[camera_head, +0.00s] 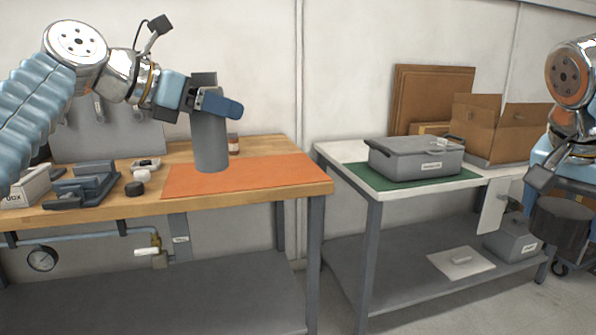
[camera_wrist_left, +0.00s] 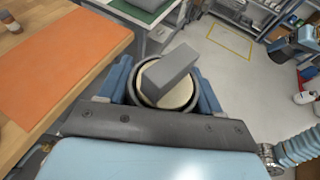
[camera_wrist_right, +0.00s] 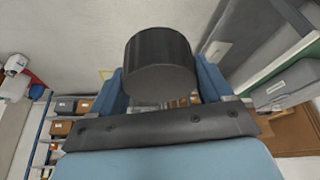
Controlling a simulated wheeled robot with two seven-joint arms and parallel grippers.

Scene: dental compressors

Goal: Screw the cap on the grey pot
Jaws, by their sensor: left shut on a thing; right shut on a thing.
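The grey pot (camera_head: 210,145) is upright in my left gripper (camera_head: 214,101), whose blue fingers close around its upper part. In the left wrist view the pot's round dark rim (camera_wrist_left: 135,92) surrounds a pale inside, and a grey rectangular block (camera_wrist_left: 171,74) sticks up out of the mouth. The pot appears held in the air in front of the wooden table's edge. My right gripper (camera_wrist_right: 160,82) is shut on a dark round cap (camera_wrist_right: 158,62). The cap also shows at the right edge of the head view (camera_head: 562,222), well apart from the pot.
An orange mat (camera_head: 280,174) lies on the wooden table, with small parts and grey fixtures to its left. A grey lidded case (camera_head: 415,160) stands on a green mat on the second table. Cardboard boxes (camera_head: 492,132) stand behind. Open space lies between my grippers.

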